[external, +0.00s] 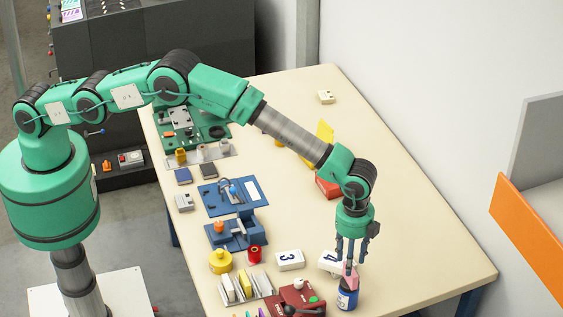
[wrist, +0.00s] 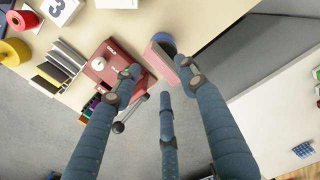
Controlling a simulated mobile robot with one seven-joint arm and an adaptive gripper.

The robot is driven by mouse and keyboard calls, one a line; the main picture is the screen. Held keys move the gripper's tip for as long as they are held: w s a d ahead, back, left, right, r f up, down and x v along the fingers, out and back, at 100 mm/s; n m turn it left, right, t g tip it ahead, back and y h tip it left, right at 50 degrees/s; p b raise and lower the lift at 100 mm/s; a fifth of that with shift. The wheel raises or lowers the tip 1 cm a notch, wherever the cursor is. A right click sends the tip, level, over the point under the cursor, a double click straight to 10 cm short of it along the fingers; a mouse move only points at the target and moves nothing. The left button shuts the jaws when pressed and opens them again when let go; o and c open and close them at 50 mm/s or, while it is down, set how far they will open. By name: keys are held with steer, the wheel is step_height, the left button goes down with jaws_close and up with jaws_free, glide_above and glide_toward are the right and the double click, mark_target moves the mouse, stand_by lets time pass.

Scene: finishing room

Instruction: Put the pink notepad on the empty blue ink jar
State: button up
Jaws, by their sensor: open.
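The pink notepad (external: 351,276) is at the top of the blue ink jar (external: 347,300), near the table's front right edge. It seems to rest tilted on the jar, but I cannot tell how firmly. In the wrist view the notepad (wrist: 157,55) covers much of the jar, whose blue rim (wrist: 164,39) shows behind it. My gripper (external: 350,257) is open, pointing down just above the jar. In the wrist view my gripper (wrist: 157,76) has its fingers spread, one close beside the notepad. The jar's inside is hidden.
A red device with a lever (external: 297,297) stands close left of the jar. White blocks marked 3 (external: 289,260) and 4 (external: 328,262) lie behind it. A yellow spool (external: 220,261) and a slotted rack (external: 243,287) are further left. The table's right side (external: 430,250) is clear.

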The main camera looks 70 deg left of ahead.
step_height(320, 180, up, 8)
steer(key=shift+f+b, duration=0.15)
steer(key=shift+b, duration=0.25)
stand_by(0.3)
